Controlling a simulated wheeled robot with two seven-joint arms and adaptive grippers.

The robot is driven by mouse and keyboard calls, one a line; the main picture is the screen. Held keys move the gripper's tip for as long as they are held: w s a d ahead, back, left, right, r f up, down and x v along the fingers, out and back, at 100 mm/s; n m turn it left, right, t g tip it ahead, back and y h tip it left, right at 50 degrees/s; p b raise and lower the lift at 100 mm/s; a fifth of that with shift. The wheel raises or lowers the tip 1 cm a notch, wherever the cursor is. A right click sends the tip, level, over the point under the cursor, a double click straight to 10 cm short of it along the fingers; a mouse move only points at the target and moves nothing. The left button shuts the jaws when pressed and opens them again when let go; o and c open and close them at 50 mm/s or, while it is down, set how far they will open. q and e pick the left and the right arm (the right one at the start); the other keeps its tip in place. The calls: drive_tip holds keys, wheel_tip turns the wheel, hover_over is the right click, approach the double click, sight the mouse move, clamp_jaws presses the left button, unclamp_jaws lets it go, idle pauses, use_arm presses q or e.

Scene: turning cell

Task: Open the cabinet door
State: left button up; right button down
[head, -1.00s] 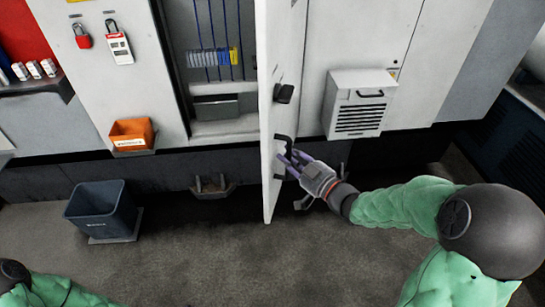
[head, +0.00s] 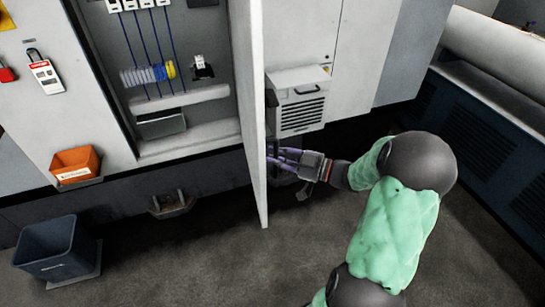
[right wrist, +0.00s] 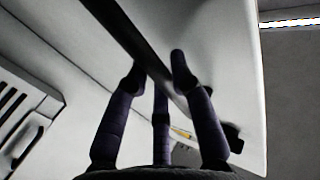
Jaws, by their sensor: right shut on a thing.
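The cabinet door (head: 248,90) is a tall pale panel that stands swung out from the cabinet, nearly edge-on in the head view. To its left, the open cabinet interior (head: 150,35) is exposed. My right gripper (head: 284,158) is on the right side of the door, at its lower part, shut on the door handle. In the right wrist view, the dark bar of the door handle (right wrist: 128,35) runs diagonally across the pale door face, with the purple fingers of my right gripper (right wrist: 157,72) around it. In the head view the door edge partly hides the fingertips and handle. My left gripper is out of view.
A louvred vent box (head: 298,108) is on the wall right of the door. An orange bin (head: 74,165) hangs at left, above a dark blue bin (head: 55,248) on the floor. A floor bracket (head: 170,205) sits below the cabinet. The floor around the door is clear.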

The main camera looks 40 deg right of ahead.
drive_tip(key=shift+d+r, duration=0.1)
drive_tip(key=shift+r, duration=0.05)
drive_tip(key=c, duration=1)
unclamp_jaws()
drive_tip(key=shift+w, duration=0.1)
drive_tip(key=shift+c, duration=0.2)
drive_tip(key=v, duration=1.2)
